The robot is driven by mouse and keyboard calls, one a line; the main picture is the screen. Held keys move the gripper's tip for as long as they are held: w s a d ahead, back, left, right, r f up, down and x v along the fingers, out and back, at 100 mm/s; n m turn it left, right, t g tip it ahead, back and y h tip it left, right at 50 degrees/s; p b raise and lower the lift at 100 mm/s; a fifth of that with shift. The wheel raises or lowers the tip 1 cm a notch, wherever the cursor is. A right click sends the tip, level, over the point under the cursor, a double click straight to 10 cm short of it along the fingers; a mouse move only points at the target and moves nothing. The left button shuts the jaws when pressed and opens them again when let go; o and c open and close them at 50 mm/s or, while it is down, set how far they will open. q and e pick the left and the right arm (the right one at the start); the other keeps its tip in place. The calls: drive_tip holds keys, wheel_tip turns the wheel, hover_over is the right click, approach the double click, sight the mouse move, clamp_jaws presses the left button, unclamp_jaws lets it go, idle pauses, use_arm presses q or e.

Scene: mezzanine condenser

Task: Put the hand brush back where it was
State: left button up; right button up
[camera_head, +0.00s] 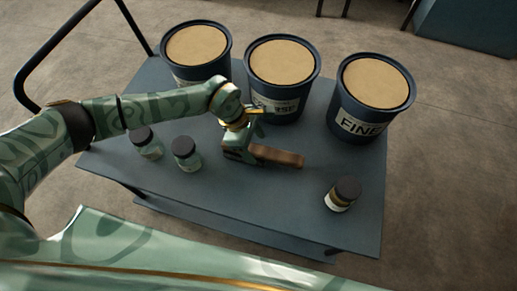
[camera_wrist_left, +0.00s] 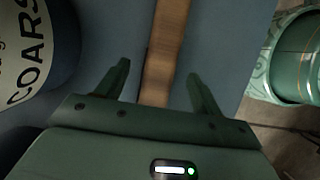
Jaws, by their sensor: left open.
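The hand brush shows as a brown wooden handle (camera_head: 280,156) on the grey cart top in the head view, extending right from my left gripper (camera_head: 250,152). In the left wrist view the handle (camera_wrist_left: 165,45) runs between the spread fingers of my left gripper (camera_wrist_left: 159,72), with a gap on each side. The gripper is open and not clamped on it. No bristles show; the near end of the brush is hidden by the gripper. I cannot tell whether the handle touches the cart top. My right gripper is not in view.
Three tan-topped buckets stand along the cart's (camera_head: 250,205) back: left (camera_head: 197,47), middle (camera_head: 283,62) and right, marked FINE (camera_head: 375,85). Two dark-lidded jars (camera_head: 147,143) (camera_head: 187,154) stand left of the gripper, another (camera_head: 342,194) at front right. The front middle is clear.

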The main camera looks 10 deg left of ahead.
use_arm(q)
drive_tip(key=p+v, duration=0.2)
drive_tip(key=v, duration=0.6)
drive_tip(key=shift+f, duration=0.1)
